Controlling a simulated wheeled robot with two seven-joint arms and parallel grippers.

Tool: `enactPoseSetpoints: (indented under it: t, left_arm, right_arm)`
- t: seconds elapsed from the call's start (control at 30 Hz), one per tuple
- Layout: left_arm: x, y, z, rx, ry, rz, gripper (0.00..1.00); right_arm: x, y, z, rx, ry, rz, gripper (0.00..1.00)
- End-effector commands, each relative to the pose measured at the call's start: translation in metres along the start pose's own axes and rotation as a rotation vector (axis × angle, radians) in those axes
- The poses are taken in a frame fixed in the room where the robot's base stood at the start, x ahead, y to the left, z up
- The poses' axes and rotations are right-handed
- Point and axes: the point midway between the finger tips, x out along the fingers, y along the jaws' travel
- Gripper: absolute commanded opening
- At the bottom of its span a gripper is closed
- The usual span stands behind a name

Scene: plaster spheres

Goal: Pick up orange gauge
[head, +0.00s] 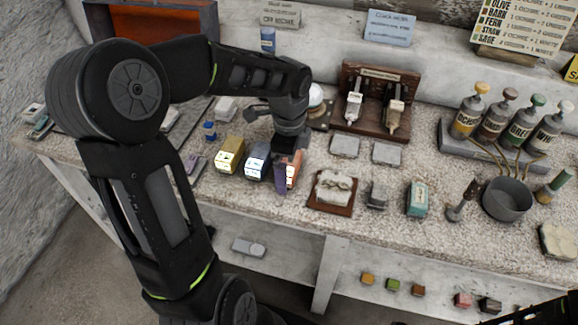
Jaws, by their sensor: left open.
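The orange gauge (294,170) stands on the speckled bench top, at the right end of a row with a yellow gauge (229,155) and a blue-grey gauge (257,160). My left gripper (286,172) points down at the orange gauge, open. A dark purple finger-like part shows at the gauge's left side, and the gripper hides much of the gauge's top. I cannot tell whether the fingers touch it. My right gripper is not in view; only a dark piece of arm shows at the bottom right corner.
A plaster relief on a brown board (331,208) lies just right of the gauge. Behind stands a wooden rack (372,125) with two handled tools. Farther right are a teal box (417,199), a grey bowl (507,200) and several pigment bottles (467,118). A lower shelf runs below the bench.

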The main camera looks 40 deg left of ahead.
Motion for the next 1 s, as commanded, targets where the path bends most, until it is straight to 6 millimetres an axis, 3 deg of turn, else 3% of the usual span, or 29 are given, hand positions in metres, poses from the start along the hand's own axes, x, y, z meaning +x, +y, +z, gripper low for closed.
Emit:
enactPoseSetpoints:
  t: [0.07, 0.87, 1.0]
  left_arm:
    - [-0.0001, -0.0001, 0.0000, 0.000, 0.000, 0.000, 1.00]
    - [-0.0001, 0.0000, 0.0000, 0.000, 0.000, 0.000, 0.35]
    - [-0.0004, -0.0002, 0.0000, 0.000, 0.000, -0.001, 0.33]
  right_arm:
    - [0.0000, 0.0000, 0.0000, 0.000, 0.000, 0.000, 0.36]
    - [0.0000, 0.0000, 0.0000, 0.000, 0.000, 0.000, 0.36]
    - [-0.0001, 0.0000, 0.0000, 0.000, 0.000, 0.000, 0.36]
